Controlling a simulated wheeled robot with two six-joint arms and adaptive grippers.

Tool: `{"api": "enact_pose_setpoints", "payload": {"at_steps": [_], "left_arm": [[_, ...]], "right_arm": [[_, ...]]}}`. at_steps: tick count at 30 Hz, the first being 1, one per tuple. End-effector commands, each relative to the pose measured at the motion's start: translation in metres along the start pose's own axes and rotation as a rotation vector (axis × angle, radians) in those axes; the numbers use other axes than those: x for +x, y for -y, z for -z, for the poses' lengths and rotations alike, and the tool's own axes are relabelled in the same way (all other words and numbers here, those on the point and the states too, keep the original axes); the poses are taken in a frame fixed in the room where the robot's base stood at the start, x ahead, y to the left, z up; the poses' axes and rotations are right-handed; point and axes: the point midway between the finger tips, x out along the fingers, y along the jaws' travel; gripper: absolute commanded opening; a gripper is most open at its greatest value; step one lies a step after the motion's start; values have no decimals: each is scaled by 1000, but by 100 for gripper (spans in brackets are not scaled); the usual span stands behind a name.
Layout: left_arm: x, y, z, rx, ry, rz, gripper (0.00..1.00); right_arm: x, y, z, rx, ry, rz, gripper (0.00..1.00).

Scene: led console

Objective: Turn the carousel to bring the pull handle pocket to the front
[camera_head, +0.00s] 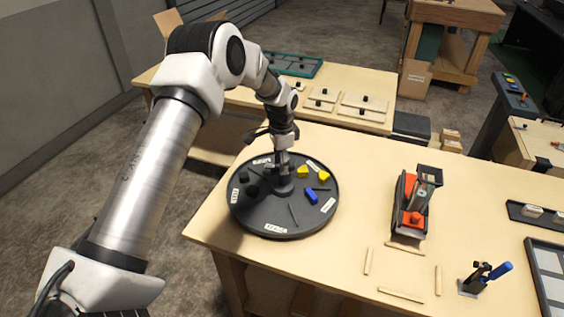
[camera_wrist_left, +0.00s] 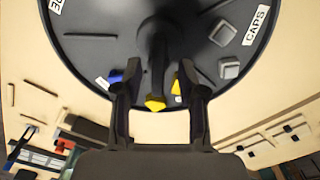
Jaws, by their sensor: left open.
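The carousel (camera_head: 262,222) is a round dark turntable on the wooden table, with several white labels around its rim. The front label is too small to read, and I cannot tell which pocket holds pull handles. Yellow blocks (camera_head: 323,176) and a blue part (camera_head: 311,196) lie on its right side, and black pieces (camera_head: 252,190) on its left. My left gripper (camera_head: 283,164) points down over the carousel's middle. In the left wrist view its open fingers (camera_wrist_left: 160,88) are apart, with the dark central post (camera_wrist_left: 154,50) showing between them; contact is unclear. A CAPS label (camera_wrist_left: 256,24) is readable there.
A red and black device (camera_head: 412,205) stands right of the carousel. Wooden strips (camera_head: 400,295) and a blue-handled clamp (camera_head: 480,281) lie at the table's front right. Another table (camera_head: 240,97) with panels stands behind. Bare tabletop lies between the carousel and the device.

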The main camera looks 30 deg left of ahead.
Motion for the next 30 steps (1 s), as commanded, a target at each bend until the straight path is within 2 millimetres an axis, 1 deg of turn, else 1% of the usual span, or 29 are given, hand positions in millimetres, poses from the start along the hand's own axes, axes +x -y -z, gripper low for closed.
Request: {"api": "enact_pose_setpoints", "payload": {"at_steps": [1, 4, 10, 11, 12, 13, 14, 23, 30], "left_arm": [[4, 0, 0, 0, 1, -1, 41], [11, 0, 0, 0, 0, 0, 41], [12, 0, 0, -1, -1, 1, 41], [12, 0, 0, -1, -1, 1, 30], [12, 0, 0, -1, -1, 1, 16], [12, 0, 0, -1, -1, 1, 5], [12, 0, 0, -1, -1, 1, 0], [12, 0, -1, 1, 0, 0, 0], [11, 3, -7, 24, -1, 1, 0]], "right_arm": [[-4, 0, 0, 0, 0, 0, 39], [-4, 0, 0, 0, 0, 0, 39], [-3, 0, 0, 0, 0, 0, 39], [-3, 0, 0, 0, 0, 0, 39], [-3, 0, 0, 0, 0, 0, 39], [-3, 0, 0, 0, 0, 0, 39], [-3, 0, 0, 0, 0, 0, 39], [-3, 0, 0, 0, 0, 0, 39], [-4, 0, 0, 0, 0, 0, 39]]}}
